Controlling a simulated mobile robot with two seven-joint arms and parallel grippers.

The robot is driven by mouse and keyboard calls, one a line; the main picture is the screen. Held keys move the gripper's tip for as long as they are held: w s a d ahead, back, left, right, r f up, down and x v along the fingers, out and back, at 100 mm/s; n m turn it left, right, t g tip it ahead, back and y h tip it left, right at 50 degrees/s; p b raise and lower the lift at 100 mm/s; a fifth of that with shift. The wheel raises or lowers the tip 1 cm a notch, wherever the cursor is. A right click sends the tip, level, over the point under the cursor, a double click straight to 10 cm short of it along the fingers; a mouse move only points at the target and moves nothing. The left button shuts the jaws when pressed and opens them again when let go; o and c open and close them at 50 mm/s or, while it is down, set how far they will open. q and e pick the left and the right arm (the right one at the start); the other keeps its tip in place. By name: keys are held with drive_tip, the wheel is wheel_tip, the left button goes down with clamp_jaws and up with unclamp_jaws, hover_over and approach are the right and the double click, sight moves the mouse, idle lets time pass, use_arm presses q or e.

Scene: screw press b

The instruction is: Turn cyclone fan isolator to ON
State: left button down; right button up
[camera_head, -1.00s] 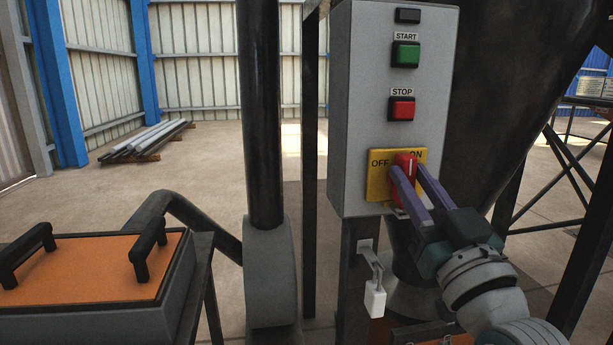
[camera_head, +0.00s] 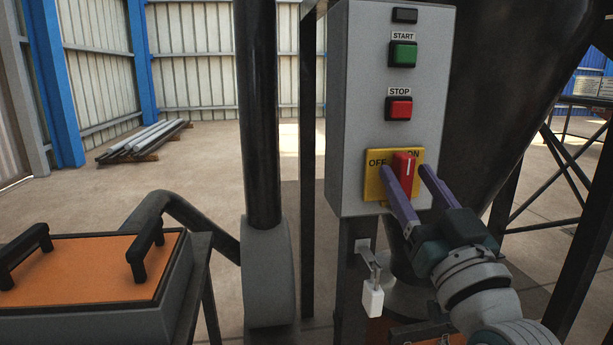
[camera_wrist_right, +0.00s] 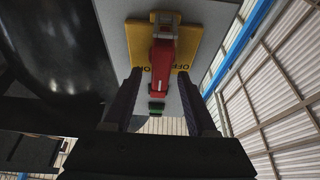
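The cyclone fan isolator is a red handle (camera_head: 404,163) on a yellow plate (camera_head: 374,188) low on the grey control box (camera_head: 358,90). OFF is printed at its left and ON at its upper right, partly covered by the handle. The handle stands about upright, with a white line on it. My right gripper (camera_head: 405,169) is open, one purple finger on each side of the handle. In the right wrist view the red handle (camera_wrist_right: 162,68) lies between the parted fingers (camera_wrist_right: 160,75), with visible gaps on both sides. My left gripper is not in view.
Above the isolator are a red STOP button (camera_head: 399,108) and a green START button (camera_head: 403,54). A white padlock-like tag (camera_head: 373,300) hangs below the box. A dark vertical pipe (camera_head: 259,120) stands to the left, and an orange lid with black handles (camera_head: 85,270) is at lower left.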

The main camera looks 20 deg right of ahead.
drive_tip(key=shift+s, duration=0.1)
drive_tip(key=v, duration=0.9)
drive_tip(key=shift+s, duration=0.35)
